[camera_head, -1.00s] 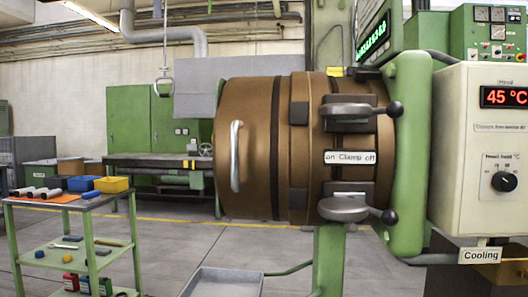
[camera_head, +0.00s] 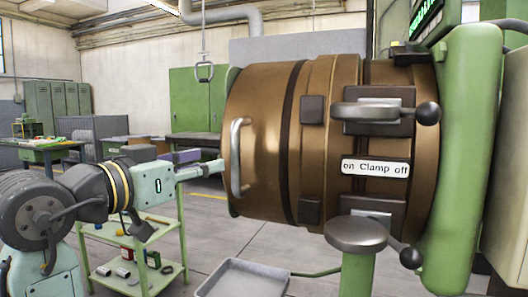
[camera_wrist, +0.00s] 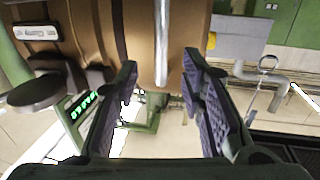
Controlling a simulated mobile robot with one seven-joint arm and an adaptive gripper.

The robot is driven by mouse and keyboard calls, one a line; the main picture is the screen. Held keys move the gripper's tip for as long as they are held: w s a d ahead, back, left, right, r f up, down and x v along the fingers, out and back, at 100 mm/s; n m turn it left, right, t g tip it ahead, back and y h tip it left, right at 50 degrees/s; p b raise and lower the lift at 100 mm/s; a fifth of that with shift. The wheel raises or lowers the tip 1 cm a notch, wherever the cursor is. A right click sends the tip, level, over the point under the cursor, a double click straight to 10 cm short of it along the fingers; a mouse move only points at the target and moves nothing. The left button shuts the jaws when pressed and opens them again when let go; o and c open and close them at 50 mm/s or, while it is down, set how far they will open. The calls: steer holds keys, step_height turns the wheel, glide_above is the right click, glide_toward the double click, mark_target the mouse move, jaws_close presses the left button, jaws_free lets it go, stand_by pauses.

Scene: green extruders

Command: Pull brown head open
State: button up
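The brown head (camera_head: 265,95) is a large round drum on the green extruder, seated against its brown clamp section. Its silver bar handle (camera_head: 237,165) stands upright on the left side. My gripper (camera_head: 217,168) is just left of this handle, at about its mid-height. In the wrist view the two dark padded fingers (camera_wrist: 161,72) are spread apart. The silver handle (camera_wrist: 162,45) shows in the gap between them, with no finger visibly touching it. The brown head (camera_wrist: 140,25) lies behind the handle. The exact depth of the handle between the fingers is unclear.
Two clamp levers, upper (camera_head: 375,111) and lower (camera_head: 362,235), flank an "on Clamp off" label (camera_head: 375,168). A green cart (camera_head: 150,235) stands below my arm. A grey tray (camera_head: 243,280) is under the head. Open floor (camera_head: 215,208) lies beyond the cart.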

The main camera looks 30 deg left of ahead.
mark_target(232, 156)
steer(key=w, duration=0.3)
steer(key=w+p, duration=0.1)
steer(key=w, duration=0.2)
steer(key=w+p, duration=0.1)
steer(key=w, duration=0.3)
steer(key=shift+w+a, duration=0.1)
steer(key=shift+a, duration=0.2)
jaws_close()
stand_by(0.4)
